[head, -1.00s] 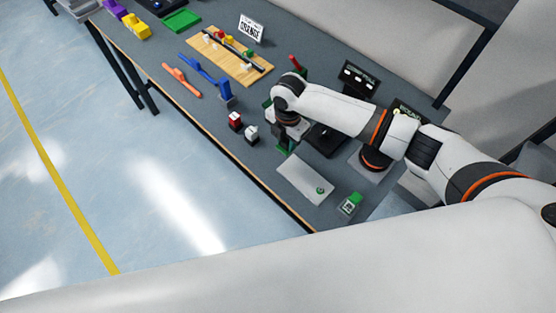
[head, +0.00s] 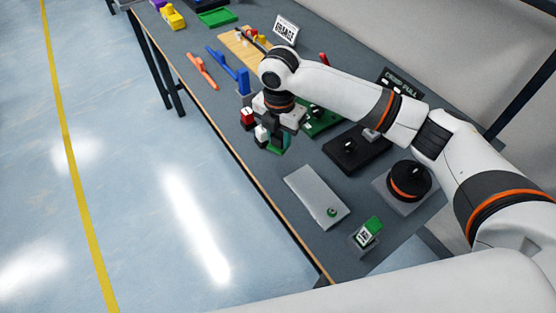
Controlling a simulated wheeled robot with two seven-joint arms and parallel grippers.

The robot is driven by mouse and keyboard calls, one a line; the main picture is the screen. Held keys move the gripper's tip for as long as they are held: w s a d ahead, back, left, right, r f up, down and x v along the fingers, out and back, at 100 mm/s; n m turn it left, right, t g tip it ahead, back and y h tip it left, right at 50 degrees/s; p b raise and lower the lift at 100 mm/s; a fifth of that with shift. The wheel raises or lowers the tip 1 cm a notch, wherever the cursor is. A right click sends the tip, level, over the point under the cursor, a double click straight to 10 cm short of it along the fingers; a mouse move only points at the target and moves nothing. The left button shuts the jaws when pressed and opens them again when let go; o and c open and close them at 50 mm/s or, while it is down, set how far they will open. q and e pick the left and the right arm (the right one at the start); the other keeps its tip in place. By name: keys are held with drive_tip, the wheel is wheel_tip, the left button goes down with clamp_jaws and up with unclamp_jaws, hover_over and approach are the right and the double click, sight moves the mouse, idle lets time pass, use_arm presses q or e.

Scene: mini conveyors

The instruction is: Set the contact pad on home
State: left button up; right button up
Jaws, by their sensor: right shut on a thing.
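My right gripper (head: 279,128) points down over the near edge of the bench, to the right of a small white block (head: 262,133) on a dark base. A green piece (head: 278,149) shows at its lower end. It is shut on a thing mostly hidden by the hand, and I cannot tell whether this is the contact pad. No place marked home is readable. A green board (head: 325,124) lies just right of the hand, partly covered by my arm. My left gripper is not in view.
Farther back are a wooden board (head: 236,42) and a sign (head: 286,30).

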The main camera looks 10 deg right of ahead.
sight(279, 134)
wheel_tip(279, 134, down, 2)
drive_tip(key=shift+f, duration=2.7)
drive_tip(key=shift+f, duration=0.1)
drive_tip(key=o, duration=0.9)
drive_tip(key=shift+o, duration=0.2)
wheel_tip(279, 134, up, 12)
drive_tip(key=shift+r+b, duration=0.15)
drive_tip(key=shift+b, duration=0.15)
